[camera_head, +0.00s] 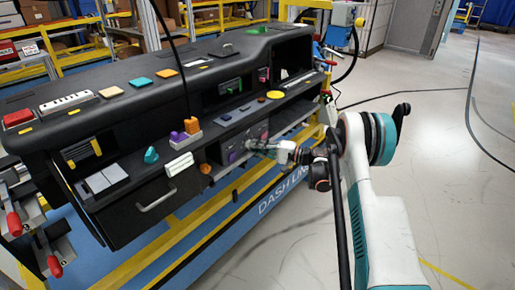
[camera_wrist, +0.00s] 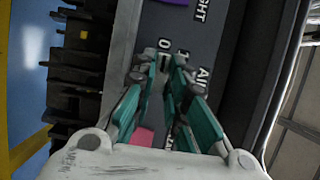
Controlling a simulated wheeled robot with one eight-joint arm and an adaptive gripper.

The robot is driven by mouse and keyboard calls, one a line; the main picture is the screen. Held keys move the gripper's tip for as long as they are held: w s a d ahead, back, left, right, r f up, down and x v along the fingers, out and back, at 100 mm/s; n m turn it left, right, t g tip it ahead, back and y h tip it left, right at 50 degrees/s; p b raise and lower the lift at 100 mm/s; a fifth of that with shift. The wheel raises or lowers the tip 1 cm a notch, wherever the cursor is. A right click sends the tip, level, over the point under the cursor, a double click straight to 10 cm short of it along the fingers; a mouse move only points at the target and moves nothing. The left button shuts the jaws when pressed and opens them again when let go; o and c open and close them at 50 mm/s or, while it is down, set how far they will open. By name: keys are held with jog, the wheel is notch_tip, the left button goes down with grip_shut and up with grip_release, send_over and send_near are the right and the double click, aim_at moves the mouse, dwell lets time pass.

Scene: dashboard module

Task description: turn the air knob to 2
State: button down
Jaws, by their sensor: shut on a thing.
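The grey control panel (camera_wrist: 218,40) fills the middle of the wrist view, turned sideways, with the printed label "AIR" (camera_wrist: 203,78) and scale marks beside my fingers. My gripper (camera_wrist: 163,62) has its teal fingers closed together at the air knob's place by these marks. The fingers hide the knob, so I cannot read its setting. In the head view my gripper (camera_head: 254,146) reaches in from the right to the panel (camera_head: 243,144) on the dashboard's front.
A purple knob (camera_head: 232,157) sits left of my gripper; a purple part also shows in the wrist view (camera_wrist: 174,2). A pink part (camera_wrist: 143,137) lies behind the fingers. An orange knob (camera_head: 206,168) and a drawer with a handle (camera_head: 157,200) are farther left. Open floor lies right.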

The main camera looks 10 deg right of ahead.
jog(key=shift+f+m, duration=0.1)
jog(key=shift+m, duration=0.3)
jog(key=shift+s+a+f+m+t+h, duration=0.25)
jog(key=shift+m+t, duration=1.1)
jog(key=shift+m, duration=2.15)
jog(key=shift+w+f+m+t+h, duration=0.1)
jog(key=shift+m+t+h, duration=0.25)
jog(key=shift+m+t, duration=2.1)
jog(key=shift+s+a+f+m+t+h, duration=0.15)
jog(key=shift+m+t+h, duration=0.15)
jog(key=shift+m, duration=4.25)
jog(key=shift+r+m, duration=0.1)
jog(key=shift+m, duration=0.3)
jog(key=c, duration=1.6)
grip_release()
